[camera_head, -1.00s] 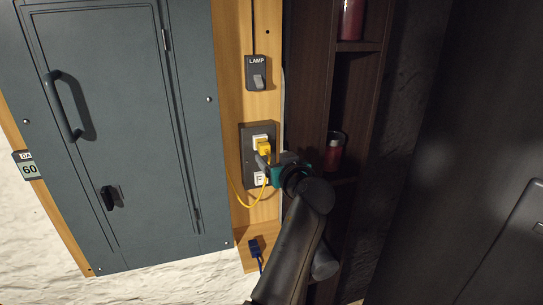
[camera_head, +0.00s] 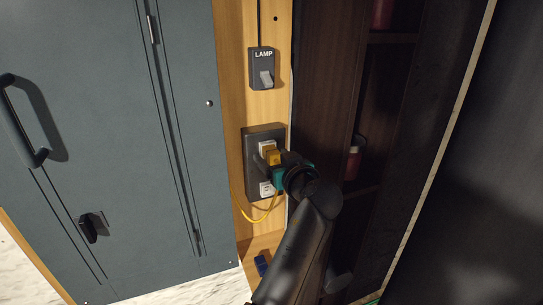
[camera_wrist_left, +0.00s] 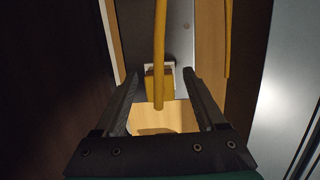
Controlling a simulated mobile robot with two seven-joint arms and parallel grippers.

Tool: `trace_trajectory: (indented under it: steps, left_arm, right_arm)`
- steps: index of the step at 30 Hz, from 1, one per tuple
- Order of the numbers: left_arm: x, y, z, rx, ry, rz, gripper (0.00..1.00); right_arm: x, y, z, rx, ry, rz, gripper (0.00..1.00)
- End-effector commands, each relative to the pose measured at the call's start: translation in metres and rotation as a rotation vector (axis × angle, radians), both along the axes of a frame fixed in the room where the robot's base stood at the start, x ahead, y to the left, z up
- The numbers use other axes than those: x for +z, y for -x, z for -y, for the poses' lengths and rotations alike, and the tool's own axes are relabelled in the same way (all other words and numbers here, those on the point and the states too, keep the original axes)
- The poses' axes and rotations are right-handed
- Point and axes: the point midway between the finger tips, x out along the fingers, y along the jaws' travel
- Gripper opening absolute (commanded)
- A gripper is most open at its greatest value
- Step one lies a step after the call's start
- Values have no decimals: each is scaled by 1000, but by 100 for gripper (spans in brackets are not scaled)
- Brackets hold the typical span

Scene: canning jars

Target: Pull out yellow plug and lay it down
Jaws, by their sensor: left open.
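The yellow plug (camera_head: 271,155) sits in the upper socket of a dark outlet plate (camera_head: 250,166) on the wooden post. Its yellow cord (camera_head: 260,219) hangs in a loop below. My left gripper (camera_head: 269,158) is at the plug and partly covers it. In the left wrist view the plug (camera_wrist_left: 153,86) lies between the two open fingers of the gripper (camera_wrist_left: 164,82), with a gap on each side. The cord runs up the picture in front of it. Whether a finger touches the plug I cannot tell. My right gripper is not in view.
A LAMP switch (camera_head: 265,70) is above the outlet. A blue plug (camera_head: 262,265) lies on the wooden ledge (camera_head: 254,245) below. The grey cabinet (camera_head: 110,130) is left; dark shelves with a red jar (camera_head: 353,160) are right, close to my arm.

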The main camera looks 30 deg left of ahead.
Motion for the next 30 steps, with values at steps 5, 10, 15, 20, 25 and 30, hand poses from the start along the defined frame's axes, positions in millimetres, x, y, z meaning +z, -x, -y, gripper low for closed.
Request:
trace_trajectory:
  steps: [5, 10, 15, 20, 25, 30]
  left_arm:
    - [0, 0, 0, 0, 0, 0, 72]
    - [0, 0, 0, 0, 0, 0, 62]
    - [0, 0, 0, 0, 0, 0, 43]
    - [0, 0, 0, 0, 0, 0, 25]
    - [0, 0, 0, 0, 0, 0, 6]
    - [0, 0, 0, 0, -1, 1, 0]
  right_arm:
    - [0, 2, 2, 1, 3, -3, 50]
    - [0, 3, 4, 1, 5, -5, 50]
    - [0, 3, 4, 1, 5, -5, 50]
    - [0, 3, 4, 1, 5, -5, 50]
    - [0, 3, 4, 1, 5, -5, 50]
    - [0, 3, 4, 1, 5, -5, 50]
